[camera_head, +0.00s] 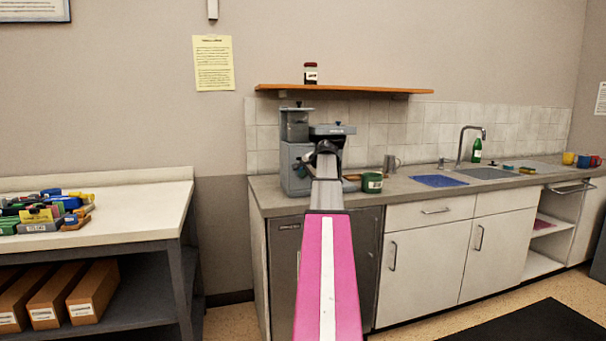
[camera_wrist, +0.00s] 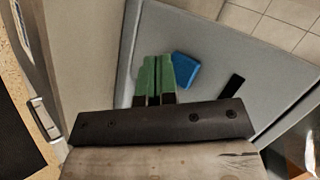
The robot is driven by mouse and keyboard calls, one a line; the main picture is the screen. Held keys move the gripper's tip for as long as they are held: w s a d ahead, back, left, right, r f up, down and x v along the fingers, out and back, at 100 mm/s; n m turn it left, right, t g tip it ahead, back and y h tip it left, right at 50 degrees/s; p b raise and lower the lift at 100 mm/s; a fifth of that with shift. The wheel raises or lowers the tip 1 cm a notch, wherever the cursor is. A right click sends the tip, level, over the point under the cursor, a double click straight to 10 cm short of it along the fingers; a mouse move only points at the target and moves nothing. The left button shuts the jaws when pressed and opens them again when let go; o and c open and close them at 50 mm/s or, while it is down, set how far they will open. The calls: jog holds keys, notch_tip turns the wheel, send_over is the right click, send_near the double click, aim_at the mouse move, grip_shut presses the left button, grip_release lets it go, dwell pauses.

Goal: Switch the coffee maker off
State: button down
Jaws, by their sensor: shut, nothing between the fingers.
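The grey coffee maker (camera_head: 293,166) stands at the left end of the counter, with a clear container on top. My arm reaches up to it and covers part of its front; my fingers are hidden in the head view. In the wrist view my gripper (camera_wrist: 156,62) has its two green fingers together with nothing between them. They are in front of a flat grey face (camera_wrist: 205,35) that appears to be the coffee maker. A blue switch-like piece (camera_wrist: 186,70) is on that face, just right of the fingertips. I cannot tell whether they touch, or the switch position.
A green mug (camera_head: 372,183) and a metal pitcher (camera_head: 391,163) stand right of the coffee maker. A shelf (camera_head: 345,89) with a jar (camera_head: 310,73) hangs above. A blue mat (camera_head: 438,181) and the sink lie farther right. A table (camera_head: 130,205) with boxes stands left.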

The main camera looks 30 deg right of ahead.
jog(key=s+a, duration=0.1)
jog(key=s, duration=0.5)
jog(key=shift+a, duration=0.2)
dwell(0.6)
